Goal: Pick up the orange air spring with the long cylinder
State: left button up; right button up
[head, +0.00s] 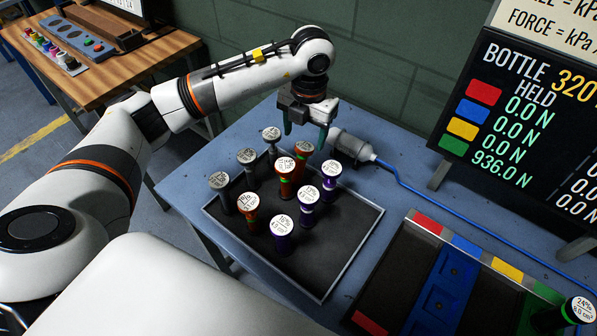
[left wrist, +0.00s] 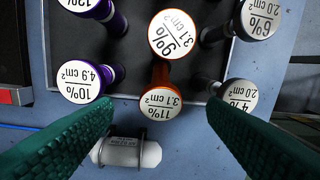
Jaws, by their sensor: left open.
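Three orange air springs with white round caps stand upright on the dark tray (head: 322,284). One is at the back (head: 304,158), one in the middle (head: 285,188) and one at the front left (head: 250,221). My left gripper (head: 305,134) is open over the tray's back edge, fingers pointing down. In the left wrist view, the back orange spring's cap (left wrist: 161,103), marked 11%, shows between the green fingers, apart from both. The middle one's cap (left wrist: 172,33), marked 9%, looks larger there. The lower bodies are partly hidden, so I cannot tell whose cylinder is long.
Purple springs (head: 331,178) and grey springs (head: 219,190) crowd both sides. A grey cylinder (head: 351,148) with a blue hose lies behind the tray. A colour-marked rack (head: 431,226) is at right, with a black spring (head: 578,309) at its green end. A display board (head: 520,120) stands behind.

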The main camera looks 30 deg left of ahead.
aim_at(304, 147)
pick_arm(q)
notch_tip(304, 147, down, 2)
jog(key=shift+a+f, duration=0.1)
jog(key=shift+f, duration=0.05)
jog(key=shift+w+f+p, duration=0.1)
jog(key=shift+f+p, duration=0.25)
jog(key=shift+f, duration=0.25)
notch_tip(304, 147, down, 4)
jog(key=shift+w+a+r+p, duration=0.1)
jog(key=shift+r+p, duration=0.1)
jog(key=shift+p, duration=0.4)
jog(key=shift+f, duration=0.5)
jog(key=shift+w, duration=0.1)
grip_shut()
